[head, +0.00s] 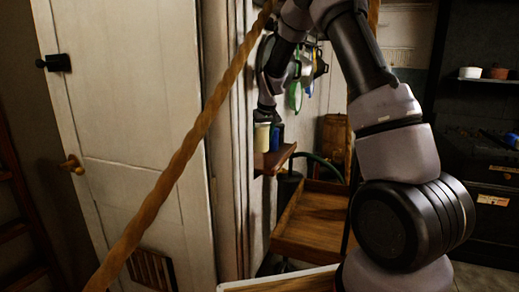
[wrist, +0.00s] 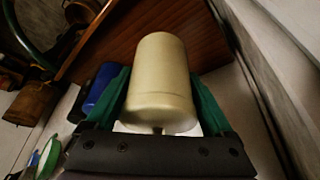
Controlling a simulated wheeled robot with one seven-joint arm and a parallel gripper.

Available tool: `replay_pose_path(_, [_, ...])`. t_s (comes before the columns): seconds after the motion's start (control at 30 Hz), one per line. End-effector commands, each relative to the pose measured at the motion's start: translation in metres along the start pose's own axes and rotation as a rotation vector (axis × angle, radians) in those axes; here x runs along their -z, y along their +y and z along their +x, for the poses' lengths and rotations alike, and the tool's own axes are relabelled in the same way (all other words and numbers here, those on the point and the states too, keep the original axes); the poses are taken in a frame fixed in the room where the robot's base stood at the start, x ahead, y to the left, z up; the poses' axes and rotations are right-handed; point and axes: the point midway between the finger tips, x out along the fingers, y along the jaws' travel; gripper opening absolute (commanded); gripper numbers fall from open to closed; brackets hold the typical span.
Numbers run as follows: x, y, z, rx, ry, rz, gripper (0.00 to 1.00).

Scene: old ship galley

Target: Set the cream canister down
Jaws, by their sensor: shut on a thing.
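The cream canister (head: 262,138) is at a small wooden wall shelf (head: 276,159), near the shelf's left end in the head view. My gripper (head: 266,117) is above it and shut on it. In the wrist view the canister (wrist: 160,80) sits between the two green fingers (wrist: 160,105), one on each side. The wooden shelf surface (wrist: 212,50) shows beyond it. I cannot tell whether the canister's base touches the shelf.
A blue canister (head: 275,139) stands close beside the cream one; it also shows left of the fingers (wrist: 100,86). A wall is close on the other side (wrist: 255,60). Utensils (head: 297,92) hang behind. A wooden tray (head: 312,222) is lower right; a rope (head: 180,160) crosses in front.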

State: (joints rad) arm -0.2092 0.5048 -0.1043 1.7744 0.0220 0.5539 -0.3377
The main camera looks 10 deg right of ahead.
Motion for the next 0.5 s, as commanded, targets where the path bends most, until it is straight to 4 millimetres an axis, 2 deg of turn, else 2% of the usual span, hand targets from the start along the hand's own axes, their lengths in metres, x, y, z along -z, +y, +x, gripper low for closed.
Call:
replay_pose_path(0.17, [-0.004,-0.001,0.01,0.001,0.002,-0.003,0.0])
replay_pose_path(0.4, [-0.015,-0.003,0.04,0.002,0.0,-0.003,0.0])
replay_pose_path(0.5, [-0.014,-0.004,0.043,0.001,0.003,-0.003,0.0])
